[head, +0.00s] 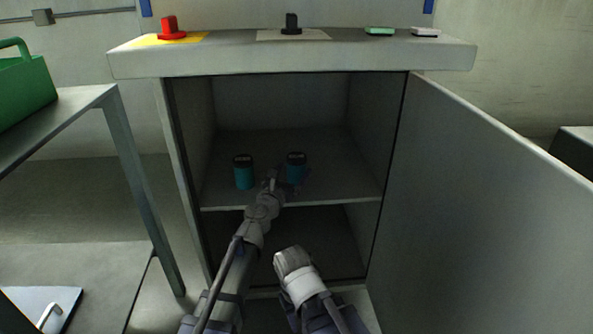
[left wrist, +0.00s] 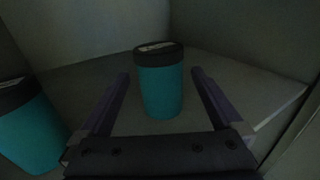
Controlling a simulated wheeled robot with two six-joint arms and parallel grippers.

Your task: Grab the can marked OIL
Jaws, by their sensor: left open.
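Two teal cans with black lids stand upright on the cabinet's upper shelf, a left can (head: 244,177) and a right can (head: 295,173). Pale markings show on the lids, too small to read, so I cannot tell which one is marked OIL. My left gripper (head: 287,183) is open just in front of the right can. In the left wrist view, the right can (left wrist: 160,92) stands ahead between the spread fingers (left wrist: 160,76), with a gap on both sides. The left can (left wrist: 32,130) is at the left edge, outside the fingers.
The cabinet's upper shelf (head: 345,192) has bare room around the cans. Its door (head: 490,210) stands open on the right. The counter top (head: 290,62) overhangs above, with red and black knobs on it. A table (head: 75,102) with a green toolbox (head: 25,85) stands left.

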